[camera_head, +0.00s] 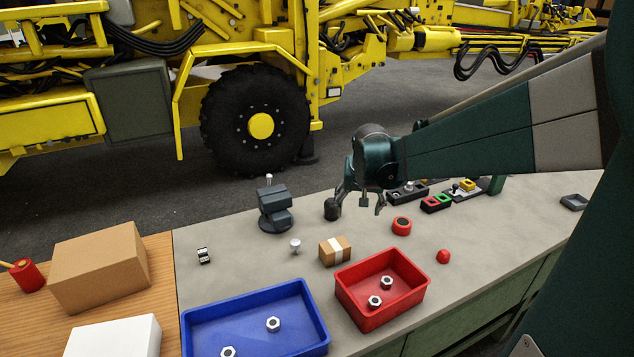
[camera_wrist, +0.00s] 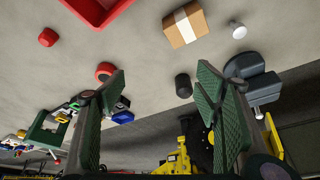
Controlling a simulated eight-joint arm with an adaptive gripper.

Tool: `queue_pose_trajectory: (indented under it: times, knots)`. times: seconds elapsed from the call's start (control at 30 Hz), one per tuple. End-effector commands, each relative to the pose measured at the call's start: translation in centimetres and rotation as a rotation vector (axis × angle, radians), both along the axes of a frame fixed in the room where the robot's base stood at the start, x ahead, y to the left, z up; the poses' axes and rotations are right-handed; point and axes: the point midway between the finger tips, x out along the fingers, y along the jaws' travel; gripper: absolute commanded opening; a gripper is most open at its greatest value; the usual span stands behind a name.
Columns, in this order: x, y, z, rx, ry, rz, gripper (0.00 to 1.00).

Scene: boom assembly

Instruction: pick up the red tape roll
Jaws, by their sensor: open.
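The red tape roll (camera_head: 401,226) lies on the grey bench, its dark centre facing up, to the right of my gripper (camera_head: 359,204) in the head view. In the wrist view the red tape roll (camera_wrist: 105,70) shows at the tip of the left finger, partly covered by it. My gripper (camera_wrist: 161,76) is open and empty above the bench, fingers pointing down. The fingers are not around the roll. A small black cylinder (camera_wrist: 183,86) shows between the fingers in the wrist view.
A red bin (camera_head: 382,290) with nuts, a small cardboard box (camera_head: 335,251) and a red dome (camera_head: 443,257) are in front of the roll. A dark vise (camera_head: 274,208) stands left. Switches and small parts (camera_head: 437,203) lie behind right. A blue bin (camera_head: 255,318) is front left.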

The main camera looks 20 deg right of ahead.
Motion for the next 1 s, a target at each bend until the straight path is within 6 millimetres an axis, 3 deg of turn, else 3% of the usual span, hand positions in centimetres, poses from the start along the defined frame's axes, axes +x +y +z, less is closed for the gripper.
queue_pose_trajectory:
  times: [0.5,1.0]
  knots:
    - [4.4,-9.9,-4.3,0.028,0.049,-0.163,0.63]
    - [6.5,-19.9,-10.5,0.055,0.094,-0.323,0.63]
